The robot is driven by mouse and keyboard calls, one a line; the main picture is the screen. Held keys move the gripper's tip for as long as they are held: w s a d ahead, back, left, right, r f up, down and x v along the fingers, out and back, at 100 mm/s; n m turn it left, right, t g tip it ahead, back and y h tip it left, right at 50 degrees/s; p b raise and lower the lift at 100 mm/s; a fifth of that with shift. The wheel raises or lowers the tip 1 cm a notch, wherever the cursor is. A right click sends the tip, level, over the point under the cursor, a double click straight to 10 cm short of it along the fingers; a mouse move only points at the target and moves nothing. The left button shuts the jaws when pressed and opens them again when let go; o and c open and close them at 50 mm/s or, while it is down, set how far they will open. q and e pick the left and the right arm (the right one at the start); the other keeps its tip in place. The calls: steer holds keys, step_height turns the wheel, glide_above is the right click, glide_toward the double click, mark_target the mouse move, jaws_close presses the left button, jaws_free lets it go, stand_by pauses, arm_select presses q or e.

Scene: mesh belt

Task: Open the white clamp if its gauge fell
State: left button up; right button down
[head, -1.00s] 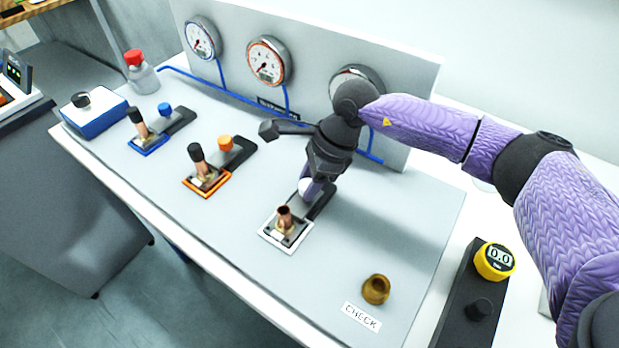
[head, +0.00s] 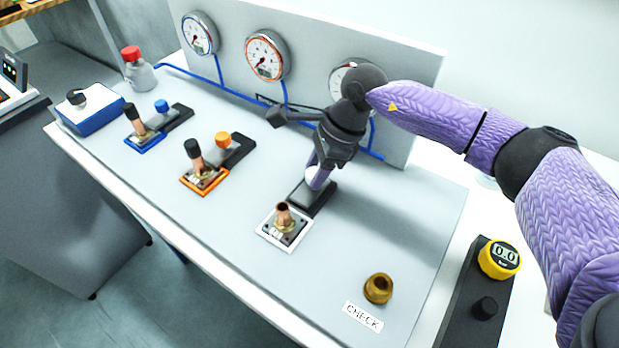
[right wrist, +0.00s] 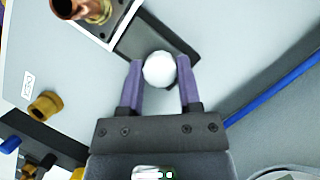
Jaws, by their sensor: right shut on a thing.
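The white clamp has a white knob (right wrist: 159,70) on a black bar (head: 308,199), behind a white-framed plate (head: 265,234) with an open copper tube (head: 283,214). My right gripper (right wrist: 160,83) is shut on the white knob, with one purple finger on each side of it in the right wrist view. In the head view the fingers (head: 318,174) largely cover the knob. The right-hand gauge (head: 338,80) is partly hidden behind my right wrist, and its needle cannot be read. My left gripper is not in view.
Blue (head: 162,106) and orange (head: 222,139) clamp knobs stand to the left, by black-capped tubes. Blue-ringed (head: 197,35) and orange-ringed (head: 265,56) gauges hang on the back panel. A brass cap (head: 378,288) sits by the CHECK label (head: 362,317). A yellow display (head: 500,258) reads 0.0.

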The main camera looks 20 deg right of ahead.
steer(key=shift+w+d+r, duration=0.1)
steer(key=shift+c, duration=1.4)
jaws_free()
steer(key=shift+d, duration=0.1)
steer(key=p+v, duration=0.1)
steer(key=v, duration=0.8)
steer(key=shift+d+r+p, duration=0.15)
steer(key=shift+r+p, duration=0.15)
steer(key=shift+r, duration=0.1)
